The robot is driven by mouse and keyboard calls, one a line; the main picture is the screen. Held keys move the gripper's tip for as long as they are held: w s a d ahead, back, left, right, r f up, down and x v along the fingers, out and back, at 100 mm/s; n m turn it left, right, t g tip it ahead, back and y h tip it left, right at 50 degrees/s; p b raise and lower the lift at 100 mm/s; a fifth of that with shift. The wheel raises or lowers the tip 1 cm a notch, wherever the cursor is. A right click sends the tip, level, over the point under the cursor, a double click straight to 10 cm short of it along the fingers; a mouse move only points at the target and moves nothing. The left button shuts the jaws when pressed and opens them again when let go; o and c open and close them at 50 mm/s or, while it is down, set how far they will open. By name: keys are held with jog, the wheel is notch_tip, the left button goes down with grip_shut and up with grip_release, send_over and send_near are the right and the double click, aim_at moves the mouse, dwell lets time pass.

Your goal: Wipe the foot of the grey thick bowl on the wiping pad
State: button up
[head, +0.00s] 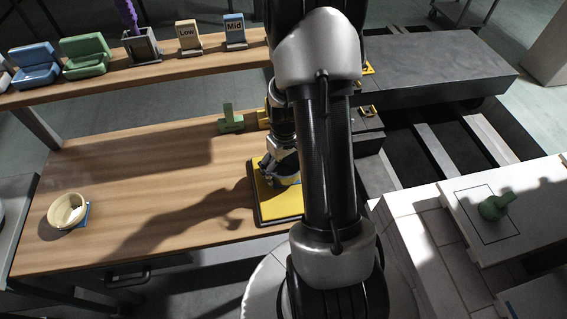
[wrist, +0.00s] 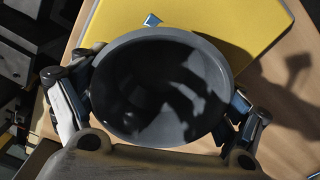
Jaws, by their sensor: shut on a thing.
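The grey thick bowl (wrist: 160,88) fills the middle of the wrist view, its open top toward the camera and its inside dark with shadow. My gripper (wrist: 160,105) has a finger on each side of the bowl and is shut on it. The yellow wiping pad (wrist: 235,25) shows beyond and beneath the bowl. In the head view my gripper (head: 281,168) is over the pad (head: 280,203), at its upper part. The bowl is mostly hidden there by my arm. The bowl's foot is hidden, so I cannot tell whether it touches the pad.
A cream bowl (head: 68,210) with something pale in it stands at the left of the wooden table (head: 150,170). A green block piece (head: 230,120) stands behind the pad. A shelf (head: 130,75) with coloured holders and "Low" and "Mid" signs runs along the back. The middle of the table is clear.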

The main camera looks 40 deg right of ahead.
jog(key=shift+s+a+f, duration=0.1)
jog(key=shift+s+a, duration=0.35)
jog(key=shift+s, duration=0.25)
jog(key=shift+s+a+f, duration=0.1)
jog(key=shift+s+a, duration=0.3)
jog(key=shift+s, duration=0.25)
jog(key=shift+s+a+r, duration=0.1)
jog(key=shift+s+a, duration=0.35)
jog(key=shift+s, duration=0.3)
jog(key=shift+s+a, duration=0.45)
jog(key=shift+s, duration=0.25)
jog(key=shift+w+d+r, duration=0.1)
jog(key=shift+w+d, duration=0.45)
jog(key=shift+w, duration=0.35)
jog(key=shift+w+d+r, duration=0.1)
jog(key=shift+w+d, duration=0.45)
jog(key=shift+w, duration=0.3)
jog(key=shift+w+d+f, duration=0.1)
jog(key=shift+w+d, duration=0.45)
jog(key=shift+w, duration=0.35)
jog(key=shift+w+d+f, duration=0.1)
jog(key=shift+w+d, duration=0.45)
jog(key=shift+w, duration=0.35)
jog(key=shift+s+a+r, duration=0.1)
jog(key=shift+s+a, duration=0.45)
jog(key=shift+s, duration=0.35)
jog(key=shift+s+a+r, duration=0.1)
jog(key=shift+s+a, duration=0.4)
jog(key=shift+s, duration=0.35)
